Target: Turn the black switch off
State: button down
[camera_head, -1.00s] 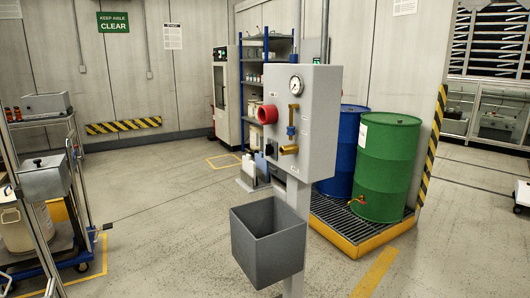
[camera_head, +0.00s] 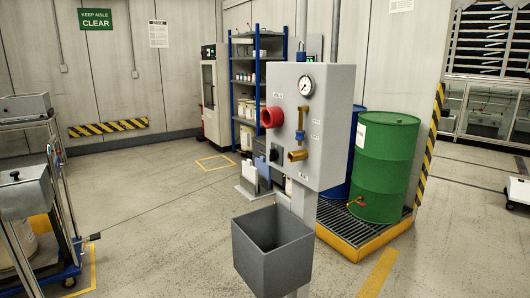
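A grey pump panel box (camera_head: 338,130) stands on a post near the middle of the head view. A small black switch (camera_head: 274,153) sits low on the left part of its front face; its position is too small to read. Above it is a large red round fitting (camera_head: 271,117). To the right are a brass pipe with a blue valve handle (camera_head: 300,135) and a brass spout (camera_head: 297,156). A round gauge (camera_head: 306,86) is at the top. My gripper is not in view.
A grey open bin (camera_head: 272,250) hangs on the post below the panel. Green (camera_head: 385,165) and blue drums stand on a yellow-edged spill pallet (camera_head: 345,246) behind right. A trolley (camera_head: 62,225) is at the left. The floor between trolley and post is clear.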

aim_at(273, 155)
jog(key=i+l, duration=0.2)
jog(key=i, duration=0.3)
jog(key=i+l, duration=0.2)
jog(key=i, duration=0.25)
jog(key=i+l, duration=0.2)
jog(key=l, duration=0.15)
jog(key=i+l+z, duration=0.1)
jog(key=i+l, duration=0.15)
jog(key=l, duration=0.15)
